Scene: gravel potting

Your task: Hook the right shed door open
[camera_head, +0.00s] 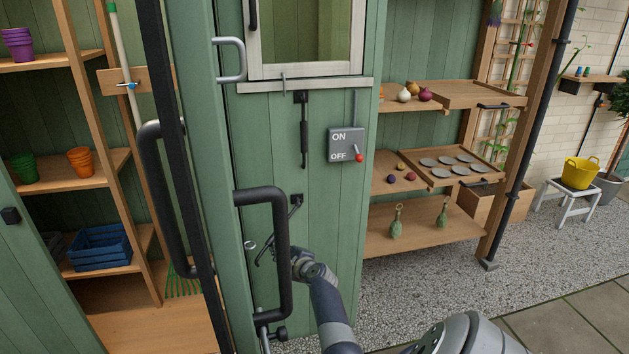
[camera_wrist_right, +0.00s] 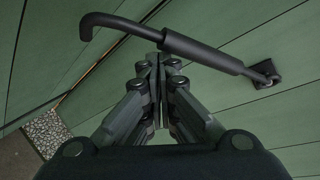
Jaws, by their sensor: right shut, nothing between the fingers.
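The green shed door (camera_head: 197,150) stands nearly edge-on in the head view, swung out, with a black D-handle (camera_head: 284,270) on its right side. A small pale round fitting (camera_head: 250,244) shows near its edge. On the green wall behind, a black hook rod hangs slanting from its mount (camera_head: 297,199); in the wrist view the rod's thick sleeve (camera_wrist_right: 200,50) leads to a bent tip at the left. My right gripper (camera_wrist_right: 160,65) is shut and empty, its fingertips close to the sleeve; contact is unclear. The head view hides part of it behind the handle. My left gripper is out of view.
An ON/OFF switch box (camera_head: 346,145) and another black hanging rod (camera_head: 304,130) are on the wall above. Wooden shelves (camera_head: 425,235) stand to the right, others (camera_head: 75,187) to the left. Gravel (camera_head: 430,285) lies clear below.

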